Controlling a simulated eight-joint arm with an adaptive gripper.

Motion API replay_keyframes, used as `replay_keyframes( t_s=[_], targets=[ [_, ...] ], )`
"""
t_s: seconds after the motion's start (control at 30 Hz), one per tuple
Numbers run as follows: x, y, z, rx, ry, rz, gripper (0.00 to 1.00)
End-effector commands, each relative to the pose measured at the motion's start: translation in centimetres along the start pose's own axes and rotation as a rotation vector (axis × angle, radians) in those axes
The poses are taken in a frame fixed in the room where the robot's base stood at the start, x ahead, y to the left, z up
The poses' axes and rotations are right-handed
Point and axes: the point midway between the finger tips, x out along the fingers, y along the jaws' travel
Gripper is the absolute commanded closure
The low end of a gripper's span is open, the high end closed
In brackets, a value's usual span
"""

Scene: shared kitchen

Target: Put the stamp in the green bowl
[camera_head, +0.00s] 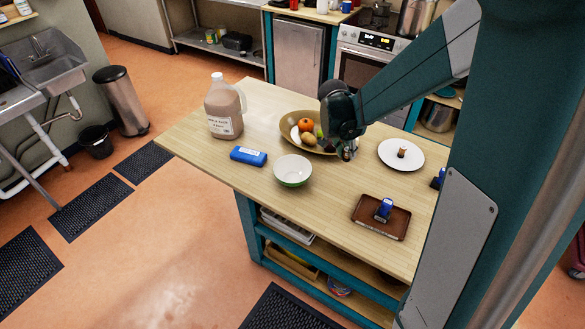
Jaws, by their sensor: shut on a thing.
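The green bowl (292,183), white inside and green outside, stands empty near the table's front edge. My gripper (347,153) is above the table, to the right of and behind the green bowl. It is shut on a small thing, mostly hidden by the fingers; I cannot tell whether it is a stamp. A blue stamp-like object (384,208) stands on a brown tray (366,221) at the right.
A tan fruit bowl (288,133) is just left of my gripper. A jug (224,108) and a blue box (248,156) stand farther left. Another blue object (438,178) is partly hidden by my body at right. The wooden table (225,168) is clear around the green bowl.

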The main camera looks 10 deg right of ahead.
Motion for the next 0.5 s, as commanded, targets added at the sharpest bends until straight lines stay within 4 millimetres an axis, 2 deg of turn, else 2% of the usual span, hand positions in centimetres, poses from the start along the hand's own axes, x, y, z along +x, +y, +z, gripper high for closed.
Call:
replay_keyframes(
  t_s=[0.1,0.5],
  targets=[
    [-1.0,-2.2,2.0,-0.044,0.000,-0.018,0.95],
    [-4.1,-8.7,9.1,-0.185,0.000,-0.077,0.95]
  ],
)
